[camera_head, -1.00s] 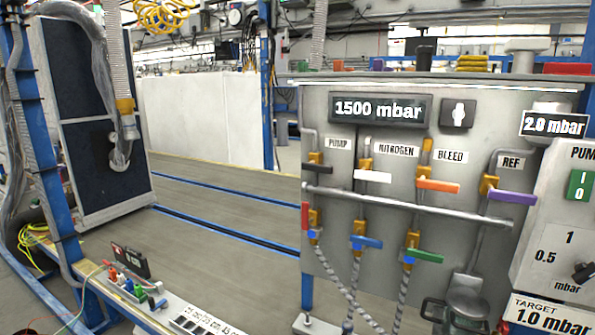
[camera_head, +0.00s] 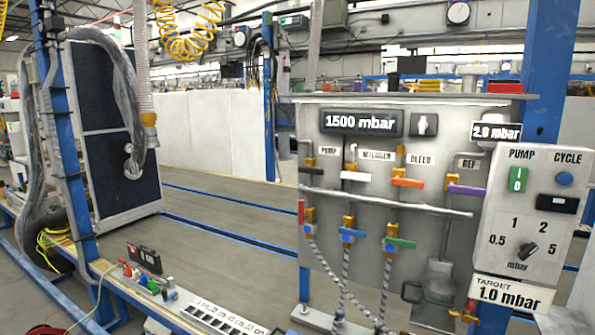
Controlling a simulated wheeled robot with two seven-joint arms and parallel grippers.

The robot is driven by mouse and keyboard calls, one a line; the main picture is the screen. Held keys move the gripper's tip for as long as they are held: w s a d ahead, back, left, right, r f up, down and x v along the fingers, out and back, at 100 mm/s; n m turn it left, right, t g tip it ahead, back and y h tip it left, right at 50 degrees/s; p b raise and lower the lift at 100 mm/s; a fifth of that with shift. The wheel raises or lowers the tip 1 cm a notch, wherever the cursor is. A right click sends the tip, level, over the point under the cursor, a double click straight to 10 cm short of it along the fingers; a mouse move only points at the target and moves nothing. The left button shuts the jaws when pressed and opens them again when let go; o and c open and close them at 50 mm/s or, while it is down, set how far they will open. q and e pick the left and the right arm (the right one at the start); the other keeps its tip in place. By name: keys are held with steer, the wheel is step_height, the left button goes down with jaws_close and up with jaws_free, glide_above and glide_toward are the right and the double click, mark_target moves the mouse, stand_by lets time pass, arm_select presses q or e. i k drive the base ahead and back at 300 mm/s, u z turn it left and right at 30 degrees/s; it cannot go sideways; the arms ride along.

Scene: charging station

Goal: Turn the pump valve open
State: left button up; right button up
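The pump valve (camera_head: 311,170) is under the PUMP label (camera_head: 328,150) at the upper left of the grey valve panel (camera_head: 355,262). It has a brass body and a black lever that lies roughly horizontal. To its right are a white lever (camera_head: 356,176) under NITROGEN, an orange lever (camera_head: 407,182) under BLEED and a purple lever (camera_head: 467,190) under REF. The panel's display (camera_head: 360,122) reads 1500 mbar. Neither of my grippers shows in the head view.
Below the panel's pipe are red, blue (camera_head: 352,239) and green (camera_head: 401,243) levers with braided hoses. A control box (camera_head: 519,216) with a PUMP switch and a dial stands at the right. A workbench (camera_head: 185,290) runs along the lower left; open floor lies behind it.

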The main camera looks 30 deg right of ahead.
mark_target(307, 169)
steer(key=u, duration=0.5)
steer(key=i, duration=1.3)
steer(key=z, duration=0.45)
